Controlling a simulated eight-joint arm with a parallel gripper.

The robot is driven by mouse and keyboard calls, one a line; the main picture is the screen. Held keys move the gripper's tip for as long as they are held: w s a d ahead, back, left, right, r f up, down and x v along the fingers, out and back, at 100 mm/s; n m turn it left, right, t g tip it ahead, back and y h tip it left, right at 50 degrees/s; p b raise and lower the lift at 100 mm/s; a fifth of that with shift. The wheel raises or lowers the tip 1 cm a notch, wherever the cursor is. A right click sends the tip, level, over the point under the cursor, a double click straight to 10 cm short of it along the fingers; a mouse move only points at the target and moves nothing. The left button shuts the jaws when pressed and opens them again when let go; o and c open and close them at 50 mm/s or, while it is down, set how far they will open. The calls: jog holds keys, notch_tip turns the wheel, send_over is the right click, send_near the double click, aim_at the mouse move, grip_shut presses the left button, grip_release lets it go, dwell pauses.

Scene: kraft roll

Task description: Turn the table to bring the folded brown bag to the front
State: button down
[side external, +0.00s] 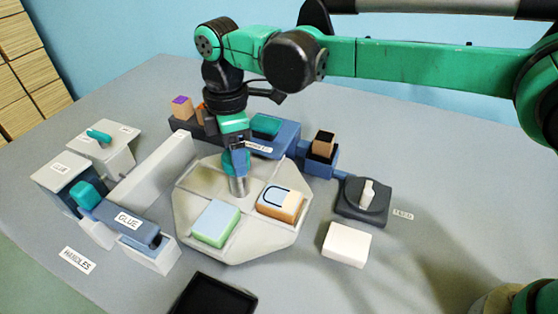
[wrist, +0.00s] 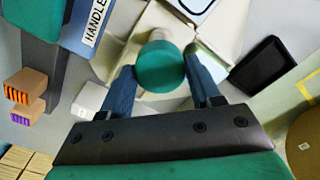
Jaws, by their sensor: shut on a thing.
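The turning table is a pale eight-sided plate (side external: 253,243) with dividing lines, in the middle of the side view. My gripper (side external: 238,168) points down over its centre and is shut on the upright centre post (side external: 238,187). In the wrist view the post's round green top (wrist: 160,66) sits between my two blue fingers. A brown-sided block with a pale blue top and dark arch outline (side external: 282,203) lies on the plate's right part; it looks like the folded brown bag. A green-sided block with a pale blue top (side external: 215,223) lies on the front part. The plate's back is partly hidden.
A black tray (side external: 213,297) lies in front and a white block (side external: 347,244) at front right. A dark grey base with a pale knob (side external: 366,195) stands right. Glue holders (side external: 130,222) and a long pale wall (side external: 150,168) stand left. Blue holders (side external: 275,135) stand behind.

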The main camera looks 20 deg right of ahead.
jog(key=shift+m, duration=9)
jog(key=shift+c, duration=0.8)
grip_release()
